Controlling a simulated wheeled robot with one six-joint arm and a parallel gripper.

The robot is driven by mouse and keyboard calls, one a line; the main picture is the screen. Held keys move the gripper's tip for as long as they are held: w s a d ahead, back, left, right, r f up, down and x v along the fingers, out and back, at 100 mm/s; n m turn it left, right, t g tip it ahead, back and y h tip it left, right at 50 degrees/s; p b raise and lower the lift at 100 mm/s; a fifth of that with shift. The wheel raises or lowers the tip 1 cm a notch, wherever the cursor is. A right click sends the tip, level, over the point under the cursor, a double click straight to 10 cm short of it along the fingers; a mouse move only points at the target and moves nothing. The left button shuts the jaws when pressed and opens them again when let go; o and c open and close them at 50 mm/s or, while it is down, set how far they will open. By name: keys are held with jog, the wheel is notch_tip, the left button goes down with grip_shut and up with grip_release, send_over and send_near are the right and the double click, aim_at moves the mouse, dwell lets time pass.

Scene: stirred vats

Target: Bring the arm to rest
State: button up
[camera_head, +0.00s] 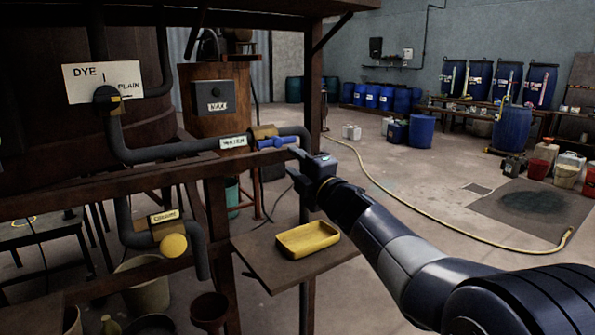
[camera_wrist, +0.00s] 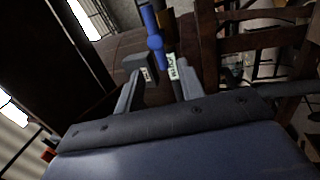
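My arm reaches in from the lower right in the head view, and my gripper (camera_head: 298,165) is just right of and below the blue valve handle (camera_head: 277,143) on the water pipe. In the wrist view my gripper (camera_wrist: 158,78) has its two fingers apart, with nothing held between them. The blue handle (camera_wrist: 152,35) shows beyond the fingertips. Whether a finger touches it I cannot tell. The handle lies roughly along the pipe, beside the "WATER" label (camera_head: 234,142).
A yellow tray (camera_head: 307,239) sits on a small wooden shelf (camera_head: 262,262) below my gripper. A dye valve (camera_head: 106,97) and a round yellow knob (camera_head: 173,245) are to the left. A hose (camera_head: 400,205) crosses the floor. Blue barrels (camera_head: 507,80) stand far back.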

aim_at(274, 142)
jog(key=p+x, duration=0.1)
jog(key=x, duration=0.4)
jog(key=p+x, duration=0.1)
jog(key=x, duration=0.5)
jog(key=shift+s+r+p, duration=0.15)
jog(key=shift+r+p, duration=0.05)
jog(key=shift+p, duration=0.1)
jog(key=m, duration=0.2)
jog(key=m+p, duration=0.1)
jog(key=shift+s+r+m+t+h, duration=0.15)
jog(key=shift+r+m+t+h, duration=0.15)
jog(key=shift+h, duration=0.1)
jog(key=shift+d+f+m+h+p, duration=0.15)
jog(key=shift+m+h+p, duration=0.4)
jog(key=shift+m, duration=1.05)
